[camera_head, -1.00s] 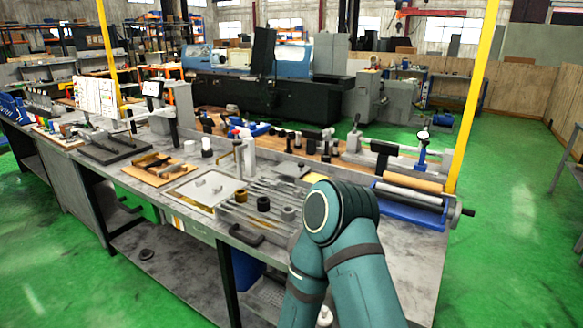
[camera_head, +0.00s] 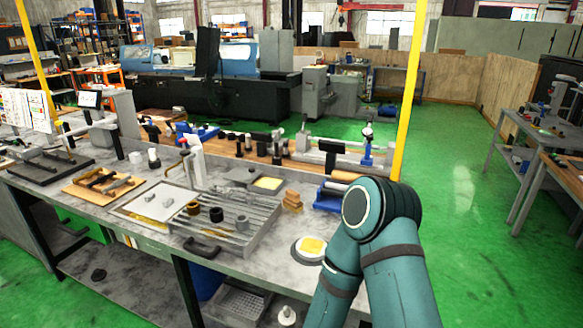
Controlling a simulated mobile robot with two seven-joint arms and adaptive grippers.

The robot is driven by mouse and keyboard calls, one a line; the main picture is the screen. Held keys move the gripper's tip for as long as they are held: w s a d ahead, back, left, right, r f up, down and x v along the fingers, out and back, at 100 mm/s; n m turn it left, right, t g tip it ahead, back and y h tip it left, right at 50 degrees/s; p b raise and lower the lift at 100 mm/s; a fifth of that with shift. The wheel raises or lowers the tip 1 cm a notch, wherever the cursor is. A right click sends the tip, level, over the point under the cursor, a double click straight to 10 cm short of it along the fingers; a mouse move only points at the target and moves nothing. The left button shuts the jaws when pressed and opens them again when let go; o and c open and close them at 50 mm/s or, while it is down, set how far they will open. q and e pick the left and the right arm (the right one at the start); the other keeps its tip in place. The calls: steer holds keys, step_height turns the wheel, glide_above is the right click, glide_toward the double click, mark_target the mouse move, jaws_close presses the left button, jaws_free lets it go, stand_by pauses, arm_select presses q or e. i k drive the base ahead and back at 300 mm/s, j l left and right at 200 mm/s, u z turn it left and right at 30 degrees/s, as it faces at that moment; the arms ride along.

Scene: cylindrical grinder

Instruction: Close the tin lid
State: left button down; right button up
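A round tin (camera_head: 310,247) with a pale rim and yellow contents sits near the front edge of the workbench (camera_head: 262,262). I cannot make out a separate lid for certain. One of my teal arms rises at the lower right, just right of the tin, with its elbow over the bench's right end. Neither gripper shows in the head view.
A slotted metal plate (camera_head: 262,232) holding dark rings lies left of the tin. Stacked wooden blocks (camera_head: 292,200) stand behind it. A blue-framed roller device (camera_head: 328,197) is partly hidden by my arm. A yellow post (camera_head: 410,110) stands behind the bench.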

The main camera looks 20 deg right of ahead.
mark_target(243, 175)
steer(key=i+j+z, duration=0.15)
steer(key=z, duration=1.35)
steer(key=j+z, duration=0.85)
steer(key=z, duration=0.15)
steer(key=k+j+z, duration=0.2)
steer(key=j+z, duration=0.25)
steer(key=j, duration=0.15)
steer(key=k+j+z, duration=0.35)
steer(key=j, duration=0.2)
steer(key=k+j+z, duration=0.1)
steer(key=j, duration=0.2)
steer(key=k+j+z, duration=0.15)
steer(key=k+j, duration=0.3)
steer(key=j, duration=0.15)
steer(key=k+j, duration=0.35)
steer(key=j, duration=0.15)
